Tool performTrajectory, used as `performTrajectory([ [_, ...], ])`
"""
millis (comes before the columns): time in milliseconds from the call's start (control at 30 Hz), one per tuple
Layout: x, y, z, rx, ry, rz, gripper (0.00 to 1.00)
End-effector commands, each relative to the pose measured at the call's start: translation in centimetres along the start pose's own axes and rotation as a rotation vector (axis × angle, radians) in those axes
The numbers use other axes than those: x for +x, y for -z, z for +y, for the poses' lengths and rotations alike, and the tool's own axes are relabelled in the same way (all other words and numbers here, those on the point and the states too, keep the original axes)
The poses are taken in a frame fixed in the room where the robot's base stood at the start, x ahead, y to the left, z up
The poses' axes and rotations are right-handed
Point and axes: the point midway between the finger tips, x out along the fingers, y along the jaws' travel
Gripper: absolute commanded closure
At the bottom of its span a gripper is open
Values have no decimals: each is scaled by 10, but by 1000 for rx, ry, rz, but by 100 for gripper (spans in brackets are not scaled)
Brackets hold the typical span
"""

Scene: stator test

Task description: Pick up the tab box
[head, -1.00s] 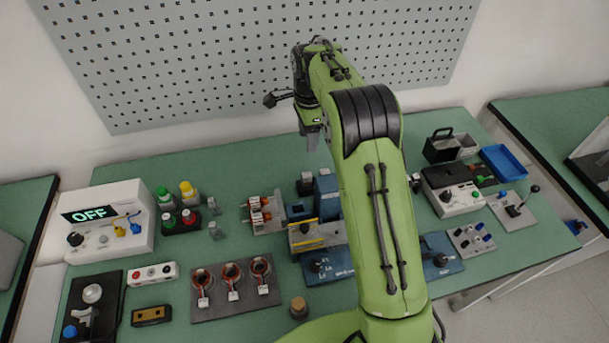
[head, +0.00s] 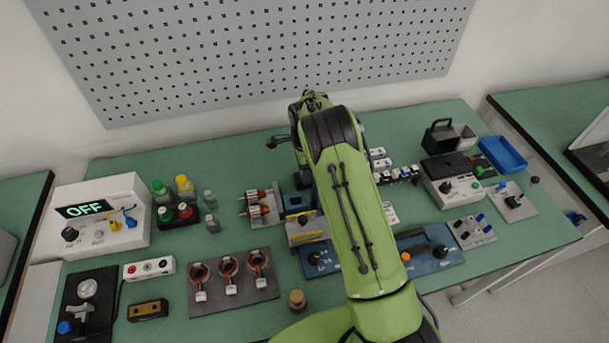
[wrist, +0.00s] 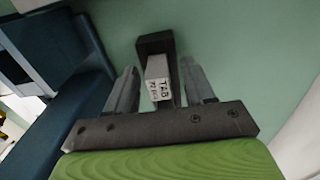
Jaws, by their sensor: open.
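The tab box (wrist: 157,68) shows in the wrist view as a small dark block with a grey front piece and a white label reading "TAB". It stands on the green table top. My gripper (wrist: 159,67) is open, with one finger to the left of the box and one to the right. Gaps show on both sides, so neither finger appears to touch it. In the head view my own arm hides the fingers, and I cannot make out the box there.
A large dark blue block (wrist: 52,55) is close to the left of my gripper. Green table top (wrist: 235,50) is clear to the right. In the head view, a connector board (head: 266,208) lies left of my arm and a grey and yellow fixture (head: 306,229) stands nearer.

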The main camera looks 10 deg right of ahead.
Motion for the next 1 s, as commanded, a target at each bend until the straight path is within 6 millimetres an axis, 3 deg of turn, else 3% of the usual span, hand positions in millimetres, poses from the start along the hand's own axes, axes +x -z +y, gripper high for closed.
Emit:
performTrajectory([
  [200,1,0,0,0,1,0,48],
  [533,0,0,0,0,1,0,99],
  [800,-3,0,-1,0,2,0,100],
  [867,-12,0,-1,0,3,-1,100],
  [1000,-48,0,-1,-1,6,-2,100],
])
